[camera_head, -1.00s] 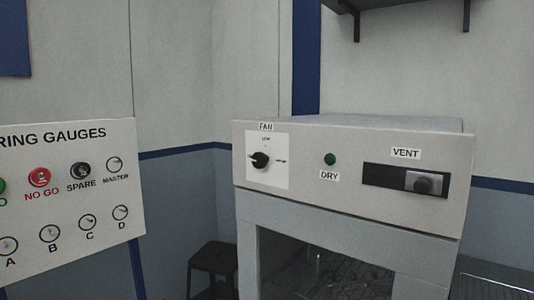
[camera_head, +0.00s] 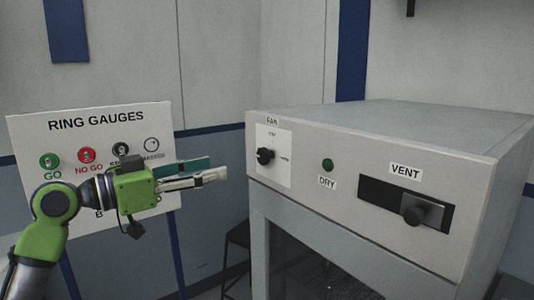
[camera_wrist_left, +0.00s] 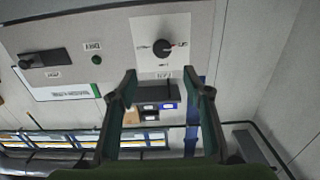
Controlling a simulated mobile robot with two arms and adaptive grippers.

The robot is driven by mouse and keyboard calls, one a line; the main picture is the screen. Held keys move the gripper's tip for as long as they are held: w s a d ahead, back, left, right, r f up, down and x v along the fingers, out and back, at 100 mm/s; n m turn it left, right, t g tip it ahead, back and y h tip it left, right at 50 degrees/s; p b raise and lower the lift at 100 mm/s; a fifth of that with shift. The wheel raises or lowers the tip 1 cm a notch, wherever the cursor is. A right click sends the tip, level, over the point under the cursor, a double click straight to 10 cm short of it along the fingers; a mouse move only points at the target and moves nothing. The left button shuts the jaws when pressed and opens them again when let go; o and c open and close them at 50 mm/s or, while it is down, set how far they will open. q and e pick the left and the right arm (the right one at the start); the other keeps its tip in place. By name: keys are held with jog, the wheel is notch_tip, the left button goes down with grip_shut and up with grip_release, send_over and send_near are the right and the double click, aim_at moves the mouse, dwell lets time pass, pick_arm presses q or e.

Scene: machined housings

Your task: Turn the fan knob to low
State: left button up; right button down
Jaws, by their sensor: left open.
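The fan knob (camera_head: 265,156) is a small black knob on a white plate under the FAN label, at the left of the grey cabinet's (camera_head: 345,150) front panel. Small markings sit above it and to its right; its pointer seems to face left. The wrist view shows the panel upside down, with the knob (camera_wrist_left: 166,48) beyond the fingertips. My left gripper (camera_head: 218,170) is open and empty, left of the knob and apart from it. Its two fingers (camera_wrist_left: 161,82) spread below the plate in the wrist view. My right gripper is not in view.
A green DRY button (camera_head: 327,165) and a VENT slider (camera_head: 413,212) are right of the knob. A RING GAUGES board (camera_head: 95,122) stands behind my left arm. A dark stool (camera_head: 238,250) is beside the cabinet. The space before the panel looks clear.

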pick_arm(q)
jog(key=p, duration=0.3)
send_near(261, 157)
jog(key=x, duration=0.3)
jog(key=p+x, duration=0.2)
jog(key=x, duration=0.3)
jog(key=shift+w+r, duration=0.1)
jog(key=shift+w, duration=0.05)
jog(key=shift+w+d, duration=0.25)
jog(key=shift+d, duration=0.2)
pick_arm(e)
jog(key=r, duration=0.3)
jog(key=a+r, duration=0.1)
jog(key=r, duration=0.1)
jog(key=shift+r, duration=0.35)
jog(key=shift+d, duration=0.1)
pick_arm(q)
jog(key=c, duration=1.1)
